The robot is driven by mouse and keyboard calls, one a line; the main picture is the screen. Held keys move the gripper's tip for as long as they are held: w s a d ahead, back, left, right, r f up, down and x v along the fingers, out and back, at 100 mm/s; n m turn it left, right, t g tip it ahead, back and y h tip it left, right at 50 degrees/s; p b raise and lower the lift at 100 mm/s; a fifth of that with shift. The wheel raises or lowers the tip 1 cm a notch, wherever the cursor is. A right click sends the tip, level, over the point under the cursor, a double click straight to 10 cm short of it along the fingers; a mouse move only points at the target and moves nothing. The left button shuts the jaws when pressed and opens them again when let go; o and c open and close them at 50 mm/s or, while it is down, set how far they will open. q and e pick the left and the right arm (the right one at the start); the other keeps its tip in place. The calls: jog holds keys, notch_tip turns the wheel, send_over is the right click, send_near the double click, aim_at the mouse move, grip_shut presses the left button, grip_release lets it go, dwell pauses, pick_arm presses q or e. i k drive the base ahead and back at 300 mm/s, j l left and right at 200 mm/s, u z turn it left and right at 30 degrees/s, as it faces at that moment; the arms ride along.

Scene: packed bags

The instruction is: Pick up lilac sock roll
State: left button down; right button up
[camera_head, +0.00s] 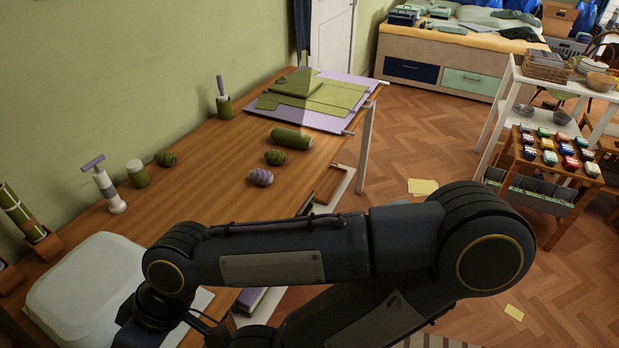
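The lilac sock roll (261,177) is a small, striped, rounded bundle. It lies on the wooden table (215,168) near its right edge, just beyond my dark arm. A green sock roll (275,157) lies just behind it, and another green roll (166,158) lies farther left. One of my arms crosses the lower part of the view, its elbow at the right and its wrist at the lower left. No gripper fingers can be made out, and nothing touches the lilac roll.
A green cylinder (292,139) lies behind the rolls, near a lilac mat with green folded pieces (312,99). A lilac-topped pump bottle (107,187) and a green jar (137,174) stand left. A pale bin (88,290) is at lower left.

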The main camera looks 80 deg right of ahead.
aim_at(263, 177)
jog(key=z, duration=2.55)
jog(key=u, duration=0.65)
jog(key=i+l+u, duration=0.1)
jog(key=l+u, duration=0.2)
jog(key=u, duration=0.15)
jog(key=l+u, duration=0.4)
jog(key=i+l+u, duration=0.1)
jog(key=u, duration=0.35)
jog(key=l+u, duration=0.1)
jog(key=l, duration=0.35)
jog(key=k+l, duration=0.1)
jog(key=l, duration=0.35)
jog(key=k+l+u, duration=0.15)
jog(key=l, duration=0.3)
jog(key=l+u, duration=0.1)
jog(key=l, duration=0.35)
